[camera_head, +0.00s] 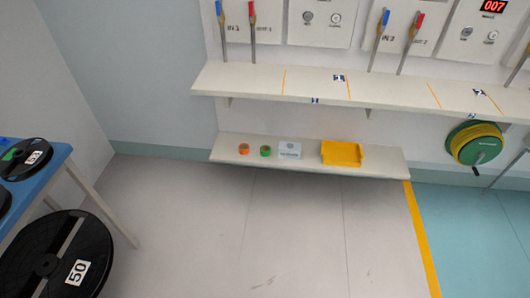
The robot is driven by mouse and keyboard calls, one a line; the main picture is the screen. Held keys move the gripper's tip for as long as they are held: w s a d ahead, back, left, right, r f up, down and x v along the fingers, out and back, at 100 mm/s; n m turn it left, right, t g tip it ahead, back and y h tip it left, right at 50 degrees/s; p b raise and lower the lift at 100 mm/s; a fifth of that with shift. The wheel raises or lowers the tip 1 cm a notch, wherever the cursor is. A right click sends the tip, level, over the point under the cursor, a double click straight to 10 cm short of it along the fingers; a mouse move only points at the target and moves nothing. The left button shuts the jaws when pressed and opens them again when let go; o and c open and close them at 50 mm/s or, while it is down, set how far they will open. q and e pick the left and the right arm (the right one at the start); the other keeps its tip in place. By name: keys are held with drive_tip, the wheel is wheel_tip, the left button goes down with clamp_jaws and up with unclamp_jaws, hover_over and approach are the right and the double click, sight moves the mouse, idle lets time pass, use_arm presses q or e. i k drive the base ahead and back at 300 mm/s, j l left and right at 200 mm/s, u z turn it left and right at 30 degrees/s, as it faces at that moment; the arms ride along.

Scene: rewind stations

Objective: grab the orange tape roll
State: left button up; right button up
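The orange tape roll (244,149) is a small ring near the left end of the low white shelf (225,156). A green tape roll (265,151) sits just to its right, apart from it. Neither of my grippers shows in the head view, so their place relative to the roll cannot be seen.
A small white-grey box (290,150) and a yellow bin (342,153) share the low shelf. The floor before the shelf is clear.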

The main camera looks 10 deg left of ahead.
sight(244, 148)
drive_tip(key=i+j+z, duration=0.65)
drive_tip(key=i+j, duration=0.2)
drive_tip(key=j, duration=0.25)
